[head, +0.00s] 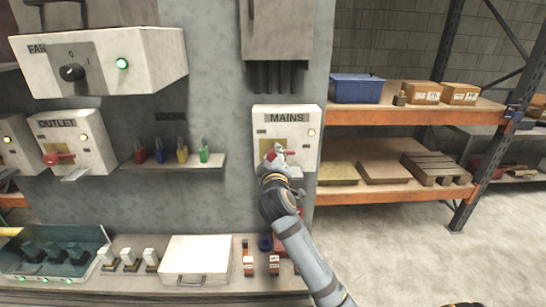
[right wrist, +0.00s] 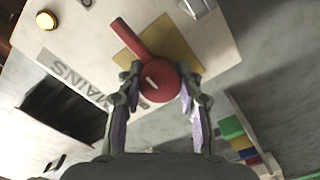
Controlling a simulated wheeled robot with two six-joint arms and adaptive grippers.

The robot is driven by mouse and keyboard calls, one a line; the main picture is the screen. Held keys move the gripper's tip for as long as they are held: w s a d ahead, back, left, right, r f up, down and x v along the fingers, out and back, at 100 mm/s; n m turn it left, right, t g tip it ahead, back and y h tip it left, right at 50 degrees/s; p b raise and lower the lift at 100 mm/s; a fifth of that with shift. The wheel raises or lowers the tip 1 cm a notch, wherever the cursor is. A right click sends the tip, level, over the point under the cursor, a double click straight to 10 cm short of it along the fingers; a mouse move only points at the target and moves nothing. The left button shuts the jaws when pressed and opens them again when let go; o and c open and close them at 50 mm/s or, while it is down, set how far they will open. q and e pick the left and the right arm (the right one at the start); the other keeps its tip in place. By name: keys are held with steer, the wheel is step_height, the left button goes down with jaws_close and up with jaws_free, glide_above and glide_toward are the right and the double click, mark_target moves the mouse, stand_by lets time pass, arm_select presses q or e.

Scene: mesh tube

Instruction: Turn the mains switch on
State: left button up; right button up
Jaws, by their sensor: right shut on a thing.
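The mains switch box (head: 287,118), white with a MAINS label and a yellow plate, is on the grey wall panel at centre. My right gripper (head: 276,154) is at the front of the box. In the right wrist view, its fingers (right wrist: 160,85) are shut on the round end of the red switch handle (right wrist: 152,80). The handle's bar slants up and left over the yellow plate. In the head view, the gripper hides most of the handle. My left gripper is out of view.
An OUTLET box (head: 70,135) and a FAN box (head: 105,65) are on the left. A small shelf (head: 185,162) holds several coloured padlocks. Below are a workbench with a white case (head: 197,258) and a green tray (head: 50,255). Racking with orange beams (head: 400,116) stands right.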

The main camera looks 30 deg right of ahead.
steer(key=o, duration=1.2)
steer(key=v, duration=0.7)
steer(key=shift+s+a, duration=0.1)
steer(key=shift+s, duration=0.15)
steer(key=shift+f, duration=0.1)
